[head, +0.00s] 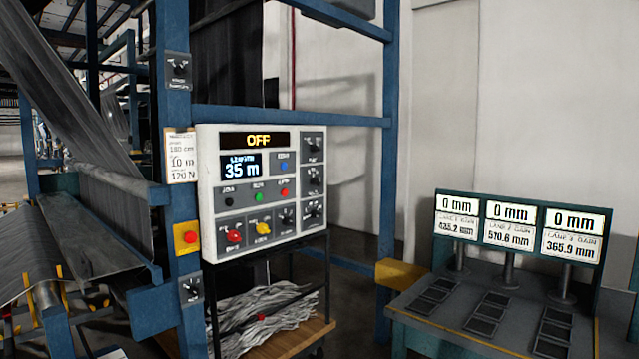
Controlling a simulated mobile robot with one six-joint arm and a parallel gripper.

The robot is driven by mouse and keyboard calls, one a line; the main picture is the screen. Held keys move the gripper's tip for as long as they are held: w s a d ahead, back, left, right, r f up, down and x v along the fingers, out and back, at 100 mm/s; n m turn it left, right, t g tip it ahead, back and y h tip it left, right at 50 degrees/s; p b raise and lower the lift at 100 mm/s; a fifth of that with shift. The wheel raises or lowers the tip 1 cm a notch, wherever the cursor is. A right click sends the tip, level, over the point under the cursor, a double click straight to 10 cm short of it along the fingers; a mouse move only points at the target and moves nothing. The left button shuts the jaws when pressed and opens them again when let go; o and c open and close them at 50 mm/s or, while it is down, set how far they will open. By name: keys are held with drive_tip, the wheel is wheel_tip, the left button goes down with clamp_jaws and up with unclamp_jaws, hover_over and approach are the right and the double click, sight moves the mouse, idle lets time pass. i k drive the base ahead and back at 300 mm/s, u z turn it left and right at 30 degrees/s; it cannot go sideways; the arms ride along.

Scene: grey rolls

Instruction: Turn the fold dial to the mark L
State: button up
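A light grey control panel (207,192) is mounted beside a blue post, facing me at a slight angle. Its display reads OFF, and a smaller screen below reads 35 m. Several dark dials sit on its right side, including an upper one (313,144), a middle one (314,179) and a lower one (313,212). The bottom row has a red knob (233,236), a yellow knob (263,228) and a black dial (286,217). The labels and marks are too small to read, so I cannot tell which is the fold dial. My gripper is not in view.
Two more dials are on the blue post, one high (178,67) and one low (191,289), with a red button (190,237) between. A cart (290,344) with grey strips stands under the panel. A bench (415,307) with three readouts stands right. Grey fabric runs left.

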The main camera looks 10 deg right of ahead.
sight(314, 181)
drive_tip(key=u, duration=0.05)
drive_tip(key=i, duration=0.75)
drive_tip(key=u, duration=0.5)
drive_tip(key=i, duration=1)
drive_tip(key=u, duration=0.35)
